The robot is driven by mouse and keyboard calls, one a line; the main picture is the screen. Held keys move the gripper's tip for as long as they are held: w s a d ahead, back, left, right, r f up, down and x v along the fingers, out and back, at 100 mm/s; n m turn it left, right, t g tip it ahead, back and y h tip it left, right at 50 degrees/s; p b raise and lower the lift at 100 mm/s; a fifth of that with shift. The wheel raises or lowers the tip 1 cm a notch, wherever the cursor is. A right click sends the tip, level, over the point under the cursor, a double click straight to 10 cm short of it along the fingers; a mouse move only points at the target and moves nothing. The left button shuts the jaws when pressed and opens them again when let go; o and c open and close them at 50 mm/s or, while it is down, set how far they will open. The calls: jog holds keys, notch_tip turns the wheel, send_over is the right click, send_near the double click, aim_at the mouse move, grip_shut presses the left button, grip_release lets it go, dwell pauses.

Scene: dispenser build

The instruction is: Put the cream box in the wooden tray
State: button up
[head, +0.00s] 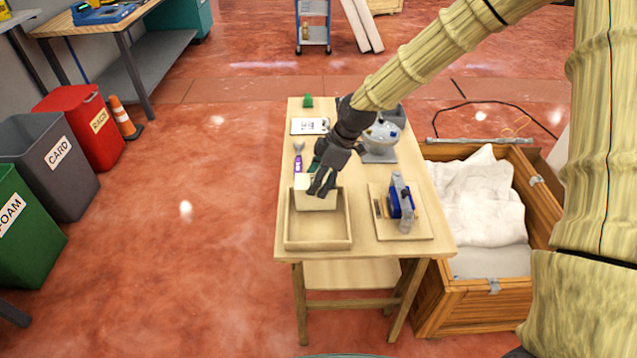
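The cream box (317,203) is at the back end of the wooden tray (319,246), in front of its rear wall in the head view. I cannot tell whether it touches the tray floor or hangs just above it. My gripper (322,188) comes down from behind and is on the box. Its dark fingers cover part of the box's top and near face and appear closed on it. The rest of the tray is empty.
Right of the tray, a wooden board (421,228) carries a blue device (400,200). A purple-handled tool (298,160), white card (310,126), green block (308,101) and grey scale with a bowl (380,155) lie behind. A wooden crate (468,290) stands right of the table (366,244).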

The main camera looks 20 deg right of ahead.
jog(key=shift+f, duration=0.8)
jog(key=shift+f, duration=0.15)
jog(key=o, duration=1.5)
jog(key=shift+b+v, duration=0.6)
jog(key=shift+v, duration=5.5)
